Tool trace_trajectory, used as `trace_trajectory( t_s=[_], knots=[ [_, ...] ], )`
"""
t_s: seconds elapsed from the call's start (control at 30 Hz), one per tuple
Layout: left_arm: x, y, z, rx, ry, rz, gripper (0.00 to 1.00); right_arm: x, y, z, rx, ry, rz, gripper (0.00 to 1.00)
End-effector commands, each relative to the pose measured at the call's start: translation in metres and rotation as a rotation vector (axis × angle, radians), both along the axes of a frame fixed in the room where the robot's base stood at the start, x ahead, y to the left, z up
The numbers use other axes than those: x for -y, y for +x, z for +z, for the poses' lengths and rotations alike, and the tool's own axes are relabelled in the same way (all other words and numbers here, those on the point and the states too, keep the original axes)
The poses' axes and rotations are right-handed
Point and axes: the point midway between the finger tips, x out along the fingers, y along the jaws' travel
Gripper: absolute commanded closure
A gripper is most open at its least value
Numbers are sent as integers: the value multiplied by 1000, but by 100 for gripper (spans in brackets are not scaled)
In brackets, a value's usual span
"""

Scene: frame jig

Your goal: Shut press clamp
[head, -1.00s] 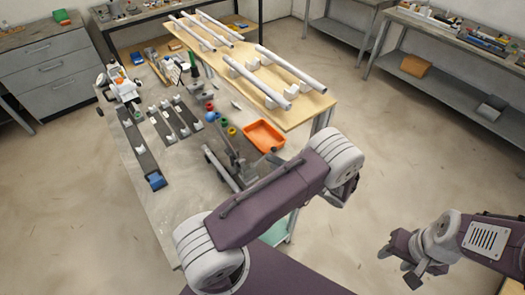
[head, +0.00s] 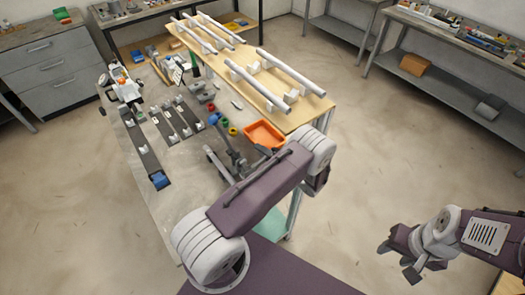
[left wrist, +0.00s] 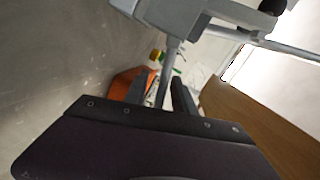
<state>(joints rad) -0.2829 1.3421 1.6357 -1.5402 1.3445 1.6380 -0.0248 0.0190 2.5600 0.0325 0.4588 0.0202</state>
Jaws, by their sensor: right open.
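The grey press clamp (head: 222,160) stands on the near right part of the long workbench, with an upright lever, partly hidden by my left arm. My left gripper is hidden behind my left forearm in the head view. In the left wrist view my left gripper (left wrist: 160,92) shows two dark fingers spread apart. A grey bar (left wrist: 172,62) runs down from a grey metal block (left wrist: 178,14) toward the gap between them; I cannot tell whether they touch. A black knob (left wrist: 272,6) shows at the top. My right gripper (head: 397,262) is open and empty above the floor.
An orange tray (head: 264,134) and several coloured rings (head: 225,125) lie beyond the clamp. A wooden board (head: 285,112) with white tubes (head: 262,80) is at the right. Dark rails with white blocks (head: 145,145) lie at the left.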

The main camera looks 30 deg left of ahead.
Motion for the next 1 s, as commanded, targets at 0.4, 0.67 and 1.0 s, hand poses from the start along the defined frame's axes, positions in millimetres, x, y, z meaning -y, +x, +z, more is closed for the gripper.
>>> trace_trajectory(
  t_s=[0.4,0.67,1.0],
  knots=[
    [0,0,0,-1,0,1,100,0,0,0,0,0,0,55],
    [0,0,0,-1,-1,0,100,0,0,0,0,0,0,55],
    [0,-1,-1,-2,-1,1,100,0,0,0,0,0,0,55]
  ],
)
